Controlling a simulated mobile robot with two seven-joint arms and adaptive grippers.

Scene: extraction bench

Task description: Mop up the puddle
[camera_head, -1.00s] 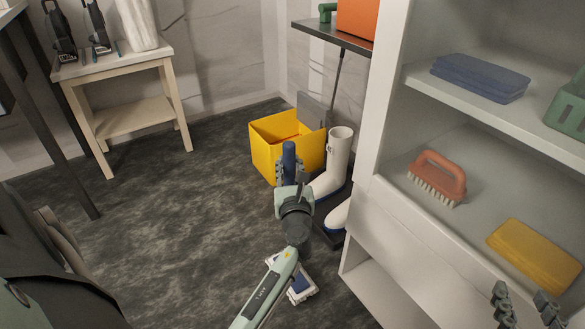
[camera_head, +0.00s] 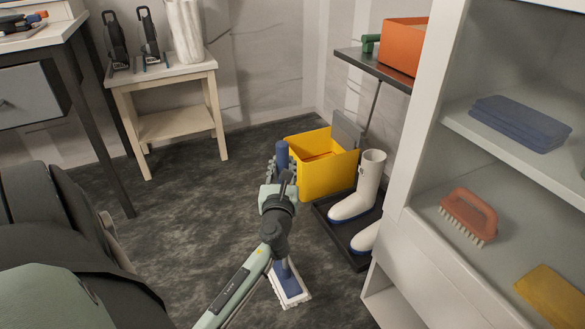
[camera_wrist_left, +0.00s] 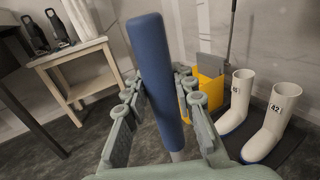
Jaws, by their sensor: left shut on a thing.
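My left gripper (camera_head: 281,174) is shut on the blue grip of a mop (camera_head: 282,153). The mop stands nearly upright, with its flat blue and white head (camera_head: 288,283) low by the floor below my arm. In the left wrist view the blue mop handle (camera_wrist_left: 155,75) stands between the fingers of the left gripper (camera_wrist_left: 160,98). Part of the mop's shaft is hidden behind my gripper and arm. I cannot make out a puddle on the dark, mottled floor (camera_head: 190,240). My right gripper is out of view.
A yellow bucket (camera_head: 322,178) and white boots (camera_head: 368,180) on a dark tray (camera_head: 343,244) stand just right of the mop. A white shelf unit (camera_head: 405,250) is farther right. A small wooden table (camera_head: 160,86) stands at the back left. Floor left of the mop is clear.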

